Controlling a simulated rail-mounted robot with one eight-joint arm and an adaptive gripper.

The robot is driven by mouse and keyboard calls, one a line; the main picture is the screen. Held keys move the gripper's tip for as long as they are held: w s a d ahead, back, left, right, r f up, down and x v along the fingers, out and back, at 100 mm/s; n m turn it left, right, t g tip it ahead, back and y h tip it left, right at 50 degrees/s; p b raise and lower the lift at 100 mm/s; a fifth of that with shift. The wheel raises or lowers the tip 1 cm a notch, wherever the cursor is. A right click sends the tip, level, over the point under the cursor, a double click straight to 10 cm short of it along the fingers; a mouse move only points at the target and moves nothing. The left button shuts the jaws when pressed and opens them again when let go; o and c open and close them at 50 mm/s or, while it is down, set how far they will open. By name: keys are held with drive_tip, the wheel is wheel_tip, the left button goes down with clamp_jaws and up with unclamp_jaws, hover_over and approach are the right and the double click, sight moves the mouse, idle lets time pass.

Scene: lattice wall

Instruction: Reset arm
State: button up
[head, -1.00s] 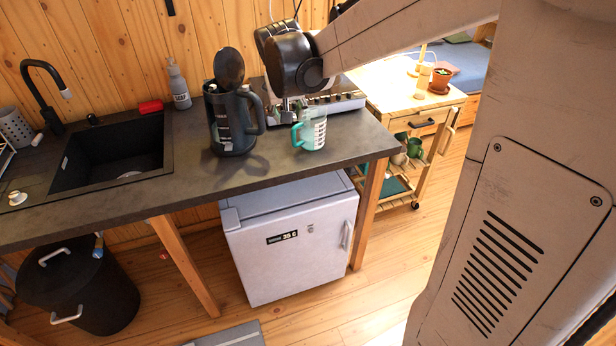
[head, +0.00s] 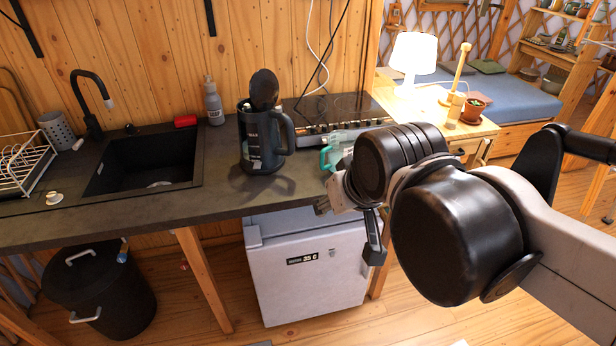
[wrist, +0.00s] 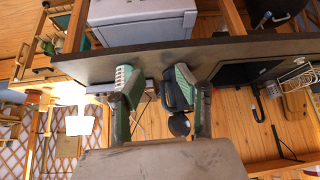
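My gripper (head: 348,228) is at the counter's front edge in the head view, its fingers spread and nothing seen between them. The wrist view, upside down, also shows the two fingers (wrist: 156,84) apart, over the counter. A mint-green measuring cup (head: 328,156) stands on the dark counter (head: 215,190) behind my gripper, partly hidden by my wrist. The pitcher also shows near the right finger in the wrist view (wrist: 176,97).
A stove (head: 330,112) stands behind the cup. The sink (head: 150,165), a soap bottle (head: 214,105) and a dish rack (head: 22,165) are further left. A small fridge (head: 310,265) is below the counter.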

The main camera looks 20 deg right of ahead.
drive_tip(key=shift+s+a+f, duration=0.1)
drive_tip(key=shift+s+f, duration=0.15)
drive_tip(key=shift+s, duration=0.2)
drive_tip(key=shift+s+a+f, duration=0.1)
drive_tip(key=shift+s+f, duration=0.1)
drive_tip(key=shift+s, duration=0.2)
wheel_tip(320, 180, down, 4)
drive_tip(key=b, duration=0.4)
drive_tip(key=shift+r, duration=0.1)
